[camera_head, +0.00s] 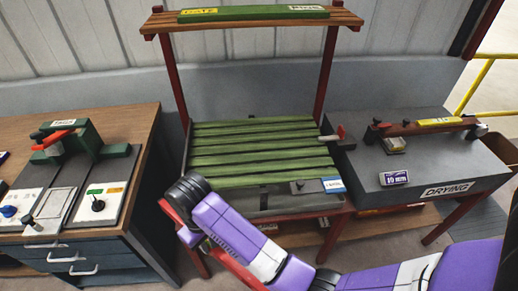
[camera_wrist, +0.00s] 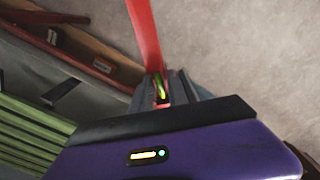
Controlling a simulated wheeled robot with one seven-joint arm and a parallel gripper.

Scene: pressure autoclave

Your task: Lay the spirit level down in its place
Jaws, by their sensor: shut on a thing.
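A long red bar (camera_wrist: 146,40), which looks like the spirit level, runs from the top edge of the wrist view down to my gripper (camera_wrist: 162,92). A small yellow-green spot, perhaps its vial, shows between the fingers. My gripper is shut on it. In the head view a red strip (camera_head: 238,270) shows below my purple forearm, in front of the slatted bench; my forearm hides most of my gripper there. The level is off any surface, held over the floor side of the bench. I cannot tell which spot is its place.
The green-slatted bench (camera_head: 250,150) has red posts and a top shelf (camera_head: 250,17). A wooden cabinet (camera_head: 135,130) with a clamp device stands left. Bare floor (camera_wrist: 255,60) shows in the wrist view.

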